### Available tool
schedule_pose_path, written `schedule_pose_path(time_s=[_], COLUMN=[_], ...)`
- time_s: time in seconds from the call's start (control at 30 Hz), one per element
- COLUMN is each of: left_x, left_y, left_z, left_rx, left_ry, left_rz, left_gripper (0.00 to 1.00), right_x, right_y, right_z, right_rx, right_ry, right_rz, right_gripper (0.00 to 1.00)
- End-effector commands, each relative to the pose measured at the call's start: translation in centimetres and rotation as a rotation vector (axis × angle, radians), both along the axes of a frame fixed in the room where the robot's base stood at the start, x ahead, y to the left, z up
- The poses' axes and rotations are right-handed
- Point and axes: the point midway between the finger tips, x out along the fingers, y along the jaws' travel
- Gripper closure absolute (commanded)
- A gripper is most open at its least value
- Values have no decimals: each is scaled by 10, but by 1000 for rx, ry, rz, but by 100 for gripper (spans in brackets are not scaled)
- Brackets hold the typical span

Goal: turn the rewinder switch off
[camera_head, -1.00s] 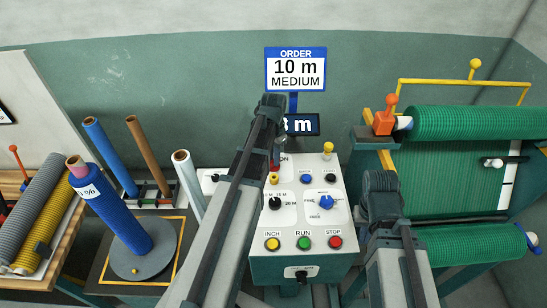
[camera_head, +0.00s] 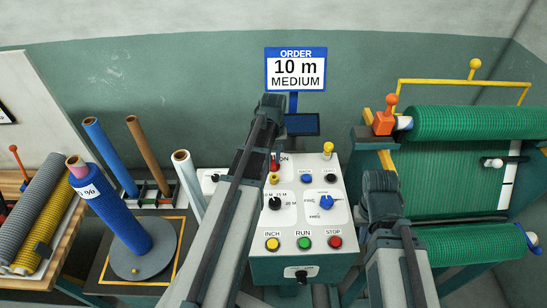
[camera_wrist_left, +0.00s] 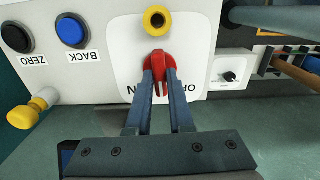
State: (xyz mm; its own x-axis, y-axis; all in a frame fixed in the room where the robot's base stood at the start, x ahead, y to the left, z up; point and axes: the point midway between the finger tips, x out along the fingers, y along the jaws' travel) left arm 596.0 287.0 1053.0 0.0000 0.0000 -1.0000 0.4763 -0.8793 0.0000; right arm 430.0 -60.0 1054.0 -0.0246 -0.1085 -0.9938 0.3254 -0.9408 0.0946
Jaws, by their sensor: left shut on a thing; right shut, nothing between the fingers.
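The rewinder's red switch lever (camera_wrist_left: 159,68) is on a white plate of the control box (camera_head: 253,270). It also shows at the box's upper left in the head view (camera_head: 275,161). My left gripper (camera_wrist_left: 159,80) is shut on the lever, one finger on each side. The lever's tip points down between the fingers in the wrist view. The ON and OFF lettering is partly hidden by the fingers. The display (camera_head: 302,125) above the box is dark. My right gripper (camera_head: 382,195) is right of the box, apart from it; its fingers are hard to make out.
The box carries a blue knob (camera_head: 327,202), a black knob (camera_head: 275,203), INCH, RUN and STOP buttons (camera_head: 335,242), and a yellow-topped post (camera_head: 327,149). A blue roll (camera_head: 117,218) stands upright left. An order sign (camera_head: 296,70) is behind.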

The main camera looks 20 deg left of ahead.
Motion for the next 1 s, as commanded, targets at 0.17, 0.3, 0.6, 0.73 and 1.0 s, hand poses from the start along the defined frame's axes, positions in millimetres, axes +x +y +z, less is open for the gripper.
schedule_pose_path(time_s=[0.17, 0.3, 0.6, 0.73, 1.0], left_x=[0, 0, 0, 0, 0], left_y=[0, 0, 0, 0, 0], left_z=[0, 0, 0, 0, 0], left_rx=[0, 0, 0, 0, 0], left_ry=[0, 0, 0, 0, 0], left_rz=[166, 297, 539, 619, 721], left_gripper=[100, 100, 100, 100, 100], right_x=[0, 0, 0, 0, 0], right_y=[0, 0, 0, 0, 0], right_z=[0, 0, 0, 0, 0], right_rx=[0, 0, 0, 0, 0], right_ry=[0, 0, 0, 0, 0], right_rz=[0, 0, 0, 0, 0], right_gripper=[100, 100, 100, 100, 100])
